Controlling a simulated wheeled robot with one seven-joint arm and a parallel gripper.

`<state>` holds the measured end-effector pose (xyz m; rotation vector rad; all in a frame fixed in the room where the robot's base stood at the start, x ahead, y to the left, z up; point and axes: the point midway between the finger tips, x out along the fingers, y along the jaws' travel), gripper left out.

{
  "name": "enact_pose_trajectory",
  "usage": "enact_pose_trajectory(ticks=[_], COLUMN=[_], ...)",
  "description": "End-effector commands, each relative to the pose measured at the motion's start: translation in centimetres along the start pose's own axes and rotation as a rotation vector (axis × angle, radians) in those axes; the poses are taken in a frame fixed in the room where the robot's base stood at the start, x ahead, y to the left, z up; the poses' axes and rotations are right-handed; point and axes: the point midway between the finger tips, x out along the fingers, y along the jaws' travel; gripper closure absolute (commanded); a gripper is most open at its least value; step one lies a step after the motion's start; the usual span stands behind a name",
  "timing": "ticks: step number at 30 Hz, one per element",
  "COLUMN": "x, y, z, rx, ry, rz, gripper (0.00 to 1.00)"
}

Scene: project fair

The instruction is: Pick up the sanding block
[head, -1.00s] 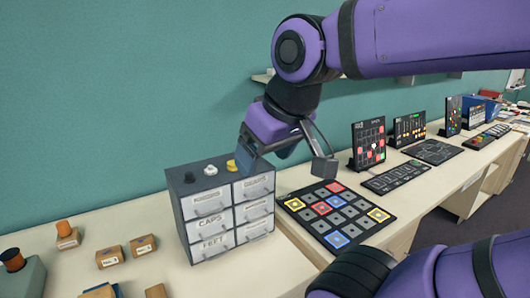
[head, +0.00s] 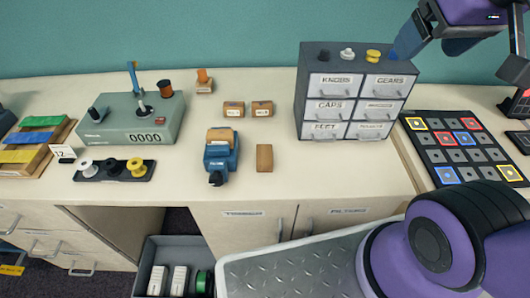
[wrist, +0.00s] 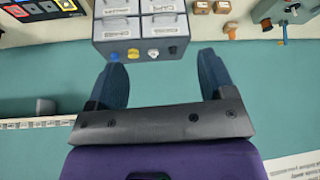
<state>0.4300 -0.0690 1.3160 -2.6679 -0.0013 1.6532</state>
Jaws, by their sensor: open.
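A plain tan-brown block (head: 264,158) lies on the counter in front of the drawer cabinet; it looks like the sanding block, though no label shows. Another tan block (head: 221,135) sits in the jaws of a small blue vise (head: 220,158) to its left. My gripper (wrist: 160,78) is open and empty in the wrist view, with its two blue fingers spread. In the head view it is at the upper right, above and right of the cabinet, well away from the block and partly cut off.
The grey drawer cabinet (head: 325,95) carries small knobs on top. Two labelled brown blocks (head: 262,109) lie left of it. A grey-green counter device (head: 135,128) stands further left, and a tile board (head: 447,140) lies right. Bare counter surrounds the plain block.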

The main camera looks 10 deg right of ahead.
Motion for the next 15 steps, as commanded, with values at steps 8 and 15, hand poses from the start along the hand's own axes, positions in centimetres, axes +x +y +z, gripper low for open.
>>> enact_pose_trajectory(ticks=[8, 15], x=[0.0, 0.35], y=[0.0, -0.13], z=[0.0, -0.36], rx=[0.0, 0.002], ry=[0.0, -0.009], rz=[0.0, 0.0], gripper=[0.24, 0.19])
